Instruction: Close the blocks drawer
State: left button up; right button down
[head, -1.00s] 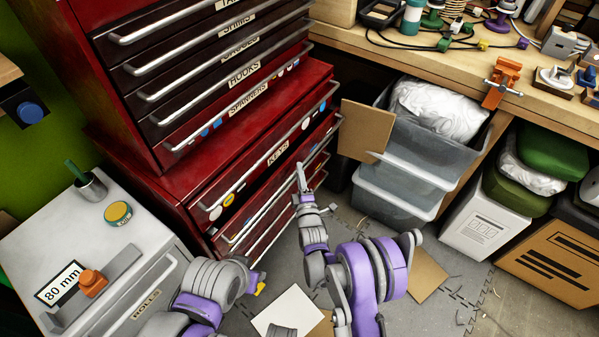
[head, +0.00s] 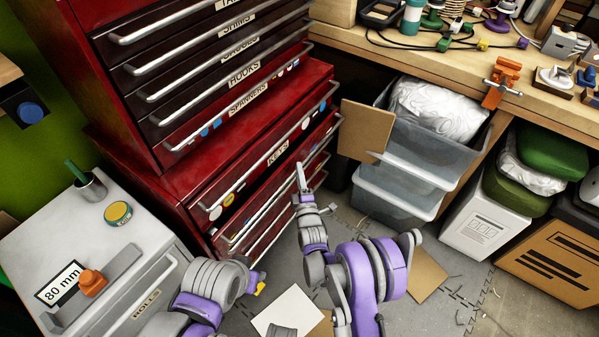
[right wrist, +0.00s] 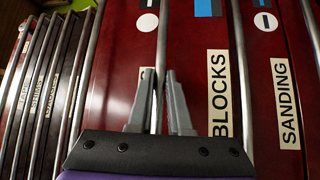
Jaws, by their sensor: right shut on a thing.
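The blocks drawer is in the red tool chest. Its BLOCKS label (right wrist: 218,92) shows in the right wrist view, just right of the bar handle (right wrist: 162,50) that stands between my fingers. My right gripper (right wrist: 160,90) is shut on that handle. In the head view my right gripper (head: 300,182) is at the front of the lower chest, below the KEYS label (head: 278,152). It covers part of the drawer fronts there, and the BLOCKS label cannot be read. How far the drawer stands out is hard to tell.
The SANDING drawer label (right wrist: 286,103) is beside the blocks drawer in the right wrist view. A grey cabinet (head: 150,230) stands at left. Clear bins (head: 400,185) and a cardboard sheet (head: 366,130) are to the right, under the workbench (head: 450,70). Cardboard (head: 428,272) lies on the floor.

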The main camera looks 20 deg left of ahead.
aim_at(288, 165)
jog(key=a, duration=0.2)
jog(key=w+a, duration=0.1)
jog(key=a, duration=0.1)
jog(key=shift+w, duration=0.15)
jog(key=c, duration=1.3)
grip_release()
jog(key=o, duration=0.5)
jog(key=shift+a, duration=0.1)
jog(key=shift+c, duration=0.2)
jog(key=v, duration=1)
jog(key=shift+s+d+p, duration=0.3)
jog(key=shift+s, duration=0.05)
